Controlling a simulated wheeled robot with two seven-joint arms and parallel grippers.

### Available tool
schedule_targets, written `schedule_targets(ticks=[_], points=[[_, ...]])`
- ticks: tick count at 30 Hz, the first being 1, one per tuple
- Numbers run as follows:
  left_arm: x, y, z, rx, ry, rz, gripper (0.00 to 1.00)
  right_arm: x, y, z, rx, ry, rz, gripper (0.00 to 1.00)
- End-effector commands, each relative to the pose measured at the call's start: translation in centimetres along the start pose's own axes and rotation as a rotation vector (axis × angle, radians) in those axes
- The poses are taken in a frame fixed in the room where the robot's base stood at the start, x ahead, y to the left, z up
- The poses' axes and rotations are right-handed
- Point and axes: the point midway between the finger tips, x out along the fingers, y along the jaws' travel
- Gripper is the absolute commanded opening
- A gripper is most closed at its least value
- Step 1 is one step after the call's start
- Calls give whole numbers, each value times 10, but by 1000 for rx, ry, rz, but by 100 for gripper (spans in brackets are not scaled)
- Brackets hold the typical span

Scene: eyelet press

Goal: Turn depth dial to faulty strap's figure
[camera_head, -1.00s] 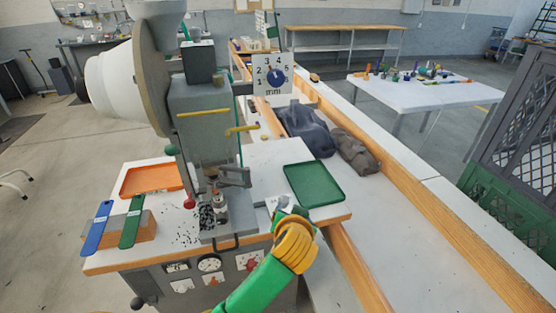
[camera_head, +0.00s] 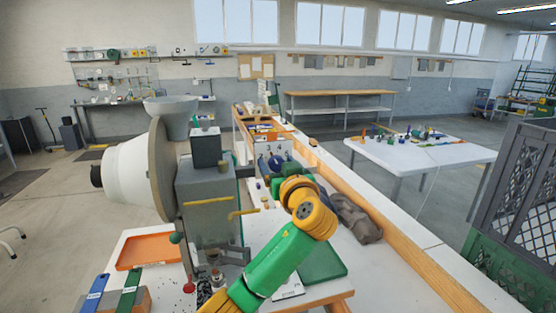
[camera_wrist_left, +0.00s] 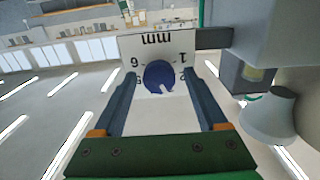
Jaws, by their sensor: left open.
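The depth dial is a blue round knob (camera_wrist_left: 158,76) on a white plate (camera_wrist_left: 150,45) marked "mm", seen upside down in the left wrist view. My left gripper (camera_wrist_left: 160,78) is open, with one finger on each side of the knob; contact is unclear. In the head view, the left gripper (camera_head: 273,166) is in front of the plate, beside the grey press (camera_head: 206,205). A blue strap (camera_head: 93,294) and a green strap (camera_head: 129,289) lie on a block at lower left; their marks are unreadable.
An orange tray (camera_head: 148,251) lies left of the press and a green tray (camera_head: 325,264) right of it, partly behind my arm. Dark cloth-like bundles lie beyond. A white table (camera_head: 415,155) stands at right, and grey and green crates at the far right.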

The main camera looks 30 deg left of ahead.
Motion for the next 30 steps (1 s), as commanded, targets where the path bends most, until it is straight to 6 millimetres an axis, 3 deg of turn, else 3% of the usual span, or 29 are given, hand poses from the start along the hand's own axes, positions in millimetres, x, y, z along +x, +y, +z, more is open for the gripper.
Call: schedule_targets(ticks=[2, 3, 11, 20, 30], points=[[0, 0, 1, 0, 0, 0, 75, 1, 0, 0, 0, 0, 0, 50], [0, 0, 1, 0, 0, 0, 70, 1, 0, 0, 0, 0, 0, 50], [-1, 0, 1, 0, -1, 1, 0, 1, -1, 0, 1, 0, -2, 50], [-1, 0, 1, 31, -1, 1, 0, 2, -2, 0, 1, 1, -3, 50], [-1, 1, 2, 256, -2, 1, 0, 6, -2, 0, 1, 1, -3, 50]])
